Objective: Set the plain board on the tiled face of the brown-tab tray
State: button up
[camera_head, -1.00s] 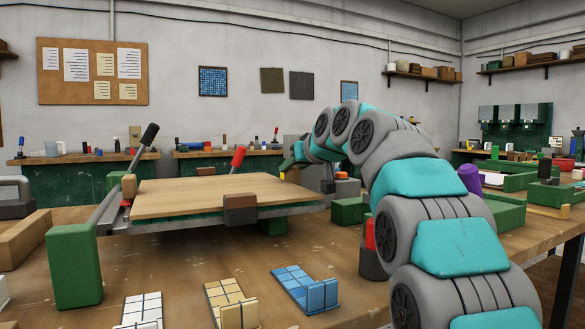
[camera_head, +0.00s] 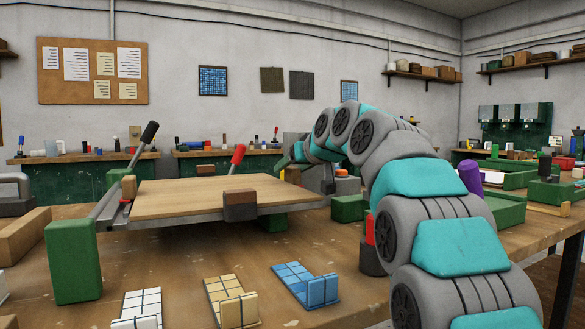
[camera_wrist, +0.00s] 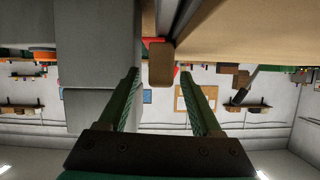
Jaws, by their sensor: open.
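The plain board (camera_head: 185,197) lies flat and pale over the raised tray on the bench. A brown tab (camera_head: 240,206) stands at its near edge. Another brown tab (camera_head: 205,170) is at the far side. The board covers the tray's face, so no tiles show. My gripper (camera_head: 287,162) is at the board's far right corner, partly hidden by my arm. In the wrist view, which is upside down, my gripper (camera_wrist: 160,85) has its two green fingers wide apart. A brown tab (camera_wrist: 161,66) shows between them, with a gap on each side.
A green block (camera_head: 74,263) stands at the left of the metal rail (camera_head: 150,224). Black (camera_head: 149,133) and red (camera_head: 238,154) handles rise behind the board. White (camera_head: 140,304), cream (camera_head: 229,298) and blue (camera_head: 303,285) tiled samples lie in front. A grey block (camera_wrist: 98,65) stands beside one finger.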

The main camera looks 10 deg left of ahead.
jog(key=shift+v, duration=3.9)
